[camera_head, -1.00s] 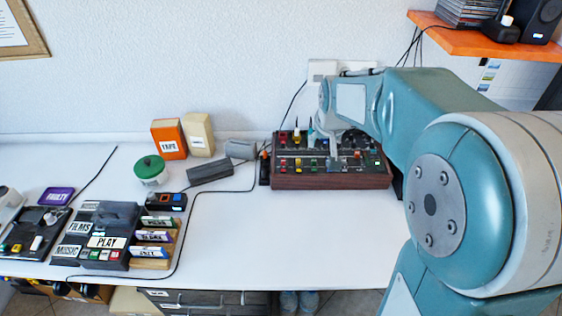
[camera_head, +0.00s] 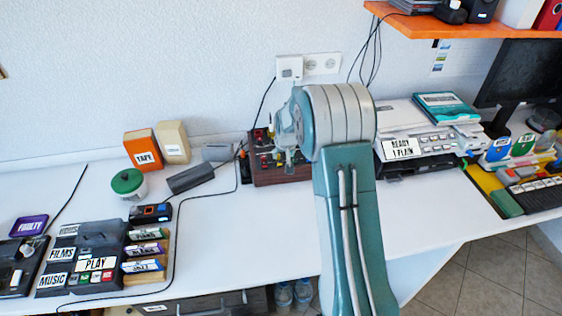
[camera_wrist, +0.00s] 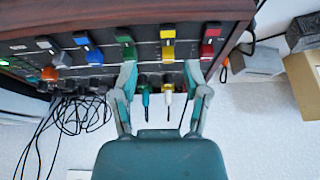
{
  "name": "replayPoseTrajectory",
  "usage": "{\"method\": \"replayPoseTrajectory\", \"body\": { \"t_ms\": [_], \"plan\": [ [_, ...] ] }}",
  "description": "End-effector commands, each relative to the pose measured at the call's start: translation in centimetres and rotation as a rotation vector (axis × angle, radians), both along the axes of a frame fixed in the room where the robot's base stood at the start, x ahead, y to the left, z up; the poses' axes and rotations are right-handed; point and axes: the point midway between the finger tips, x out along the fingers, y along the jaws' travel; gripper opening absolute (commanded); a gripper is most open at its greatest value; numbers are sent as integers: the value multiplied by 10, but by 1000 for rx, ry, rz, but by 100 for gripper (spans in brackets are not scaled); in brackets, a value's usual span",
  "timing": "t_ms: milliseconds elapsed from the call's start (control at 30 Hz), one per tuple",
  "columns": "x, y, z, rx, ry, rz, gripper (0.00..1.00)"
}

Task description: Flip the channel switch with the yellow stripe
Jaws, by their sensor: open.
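The channel switch with the yellow stripe (camera_wrist: 168,47) is on the mixer panel in the wrist view, between a green switch (camera_wrist: 125,46) and a red switch (camera_wrist: 207,47). A blue switch (camera_wrist: 90,50) and a white switch (camera_wrist: 55,55) sit further left. My gripper (camera_wrist: 162,78) is open and empty, its two fingers spread below the yellow switch, the left fingertip near the green one and the right near the red. Contact cannot be told. In the head view the wood-sided mixer (camera_head: 283,176) is partly hidden by my arm, and the yellow switch is not clear.
Plugs and cables stick out between the fingers, with a cable tangle (camera_wrist: 82,115) to the left. In the head view, a grey box (camera_head: 190,179) and orange tape box (camera_head: 143,149) stand left of the mixer, and a printer (camera_head: 415,135) right. The white table (camera_head: 230,225) is clear in front.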

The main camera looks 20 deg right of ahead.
Motion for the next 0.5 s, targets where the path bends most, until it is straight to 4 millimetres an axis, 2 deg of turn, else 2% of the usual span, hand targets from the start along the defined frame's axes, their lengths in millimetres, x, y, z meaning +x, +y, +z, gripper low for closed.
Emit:
{"method": "replayPoseTrajectory", "body": {
  "t_ms": [33, 200, 333, 500],
  "plan": [
    [3, 1, -11, -1, 3, 3, 60],
    [14, 1, -35, -3, 2, 3, 60],
    [19, -2, -47, -1, 1, 3, 60],
    [21, -4, -52, 2, 0, 1, 60]
  ]
}}
